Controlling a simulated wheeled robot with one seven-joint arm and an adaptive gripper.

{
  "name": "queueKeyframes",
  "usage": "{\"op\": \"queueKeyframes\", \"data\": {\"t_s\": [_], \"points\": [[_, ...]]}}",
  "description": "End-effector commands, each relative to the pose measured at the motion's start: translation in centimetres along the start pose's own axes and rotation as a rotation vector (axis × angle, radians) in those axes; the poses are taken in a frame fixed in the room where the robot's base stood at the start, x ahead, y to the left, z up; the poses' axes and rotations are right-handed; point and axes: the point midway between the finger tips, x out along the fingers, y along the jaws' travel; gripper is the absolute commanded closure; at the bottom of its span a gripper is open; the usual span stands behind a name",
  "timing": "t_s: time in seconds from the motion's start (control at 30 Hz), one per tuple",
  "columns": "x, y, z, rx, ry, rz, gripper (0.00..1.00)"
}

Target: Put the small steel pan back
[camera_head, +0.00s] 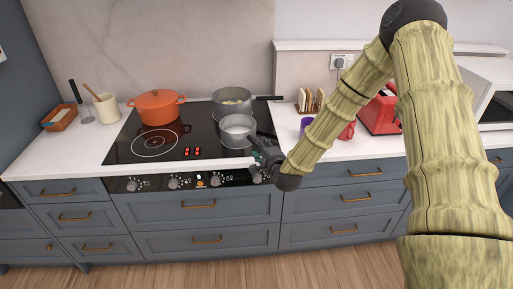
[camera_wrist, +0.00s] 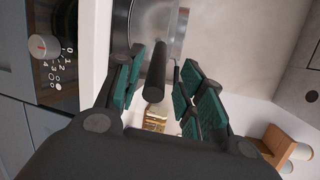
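The small steel pan (camera_head: 237,131) sits on the front right of the black hob, its dark handle pointing toward the front right. My gripper (camera_head: 259,150) is at the handle, above the hob's front edge. In the wrist view, the handle (camera_wrist: 156,72) lies between the green-padded fingers of my gripper (camera_wrist: 163,68), with visible gaps on both sides, so the gripper looks open around it. The pan's steel side (camera_wrist: 153,25) shows beyond the fingertips. In the head view, my gripper hides part of the handle.
A larger grey pan (camera_head: 232,108) with food in it stands close behind, its handle pointing right. An orange pot (camera_head: 158,108) stands at the hob's back left. A toast rack (camera_head: 309,102), purple mug (camera_head: 306,125), red mug (camera_head: 347,131) and red toaster (camera_head: 378,116) stand right. The front left burner is clear.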

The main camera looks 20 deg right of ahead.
Motion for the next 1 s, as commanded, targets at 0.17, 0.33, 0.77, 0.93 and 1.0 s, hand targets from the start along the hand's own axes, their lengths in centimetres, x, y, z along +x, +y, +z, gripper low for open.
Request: {"op": "queueKeyframes", "data": {"t_s": [0.17,0.33,0.77,0.93,1.0], "points": [[-3.4,0.2,0.0,0.004,0.000,0.000,0.61],[-5.9,0.2,0.0,0.002,0.000,0.000,0.61],[-8.1,1.4,0.3,-0.035,-0.005,0.032,0.61],[-10.2,9.3,1.5,-0.254,-0.048,0.218,0.61],[-12.0,13.9,2.0,-0.388,-0.089,0.330,0.61]]}}
